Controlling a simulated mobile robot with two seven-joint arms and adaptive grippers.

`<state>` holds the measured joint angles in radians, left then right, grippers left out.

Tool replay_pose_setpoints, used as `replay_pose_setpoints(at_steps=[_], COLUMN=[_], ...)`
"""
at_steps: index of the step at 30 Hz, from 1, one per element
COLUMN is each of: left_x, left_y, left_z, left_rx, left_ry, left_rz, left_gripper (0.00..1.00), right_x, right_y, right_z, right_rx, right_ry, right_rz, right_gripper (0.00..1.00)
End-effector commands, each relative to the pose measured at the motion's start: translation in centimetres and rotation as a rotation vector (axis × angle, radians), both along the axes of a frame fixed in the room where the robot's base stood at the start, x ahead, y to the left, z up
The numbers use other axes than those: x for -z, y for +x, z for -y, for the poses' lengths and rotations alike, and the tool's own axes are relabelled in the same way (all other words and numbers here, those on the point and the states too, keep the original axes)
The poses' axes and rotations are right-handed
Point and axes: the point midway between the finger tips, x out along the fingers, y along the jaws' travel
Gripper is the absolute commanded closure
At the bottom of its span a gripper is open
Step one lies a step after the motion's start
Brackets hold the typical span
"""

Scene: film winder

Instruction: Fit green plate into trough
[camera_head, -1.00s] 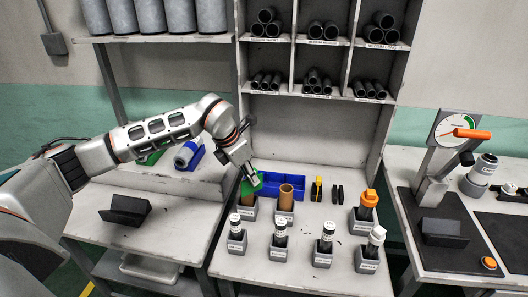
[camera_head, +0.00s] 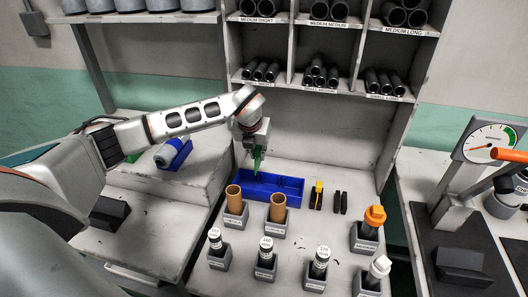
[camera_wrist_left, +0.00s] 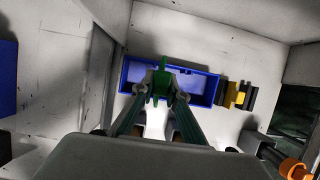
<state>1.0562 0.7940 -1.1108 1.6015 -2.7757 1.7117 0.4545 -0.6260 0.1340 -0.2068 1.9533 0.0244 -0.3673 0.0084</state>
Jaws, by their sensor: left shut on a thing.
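My left gripper (camera_head: 257,153) is shut on the green plate (camera_head: 256,163), which hangs edge-on below the fingers. The plate is over the left part of a blue bin (camera_head: 288,188) in the head view. In the left wrist view the green plate (camera_wrist_left: 161,80) stands between the two fingertips, in front of the blue bin (camera_wrist_left: 204,88). I cannot tell whether the plate touches the bin. A black trough-shaped block (camera_head: 108,212) sits at the left, and a similar dark block (camera_head: 463,254) sits at the right. My right gripper is not in view.
Two brown tubes (camera_head: 233,196) (camera_head: 278,207) stand in grey holders in front of the bin. Several labelled holders stand nearer the front. Yellow-and-black (camera_head: 317,195) and black pieces lie right of the bin. Shelves with black tubes (camera_head: 320,72) rise behind.

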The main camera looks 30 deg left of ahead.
Motion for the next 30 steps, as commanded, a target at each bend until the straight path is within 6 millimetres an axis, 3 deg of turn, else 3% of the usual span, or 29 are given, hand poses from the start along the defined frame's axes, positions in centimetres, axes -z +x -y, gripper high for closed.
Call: replay_pose_setpoints(at_steps=[8,18,30], left_x=[0.4,0.8,3.7], left_y=[0.1,0.1,0.1], left_z=[0.0,0.0,0.0], left_rx=[0.001,0.002,0.002], left_ry=[-0.001,0.002,0.002], left_rz=[0.004,0.015,0.014], left_gripper=[1.00,1.00,1.00], right_x=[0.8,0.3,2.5], right_y=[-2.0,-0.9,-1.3], right_z=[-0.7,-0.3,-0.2], right_rx=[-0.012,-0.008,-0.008], right_ry=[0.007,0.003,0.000], right_rz=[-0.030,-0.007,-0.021], right_gripper=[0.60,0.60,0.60])
